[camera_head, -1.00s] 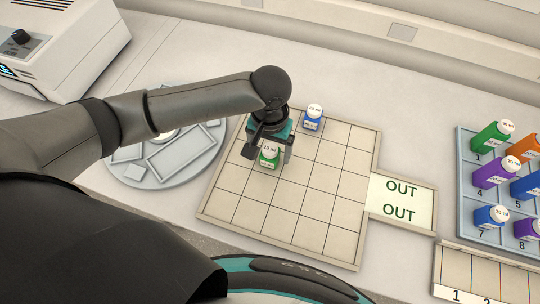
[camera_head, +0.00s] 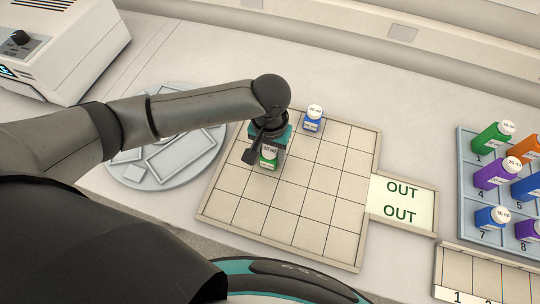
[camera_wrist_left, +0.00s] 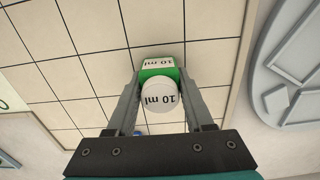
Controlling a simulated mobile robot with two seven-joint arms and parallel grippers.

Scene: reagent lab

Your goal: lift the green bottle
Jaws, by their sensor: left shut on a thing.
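The green bottle (camera_head: 268,161) has a white cap marked 10 ml and is on the gridded tray (camera_head: 301,234), near its upper left part. My left gripper (camera_head: 267,152) is over it from above and is shut on it. In the left wrist view the green bottle (camera_wrist_left: 159,84) sits between the two fingers of the left gripper (camera_wrist_left: 160,97), with its white cap towards the camera. I cannot tell whether its base touches the tray. My right gripper is not in view.
A blue bottle (camera_head: 312,120) stands on the tray just behind my left gripper. An OUT sign (camera_head: 400,202) adjoins the tray's right side. A rack (camera_head: 467,168) with several coloured bottles is at the far right. A round grey plate (camera_head: 150,178) lies to the left.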

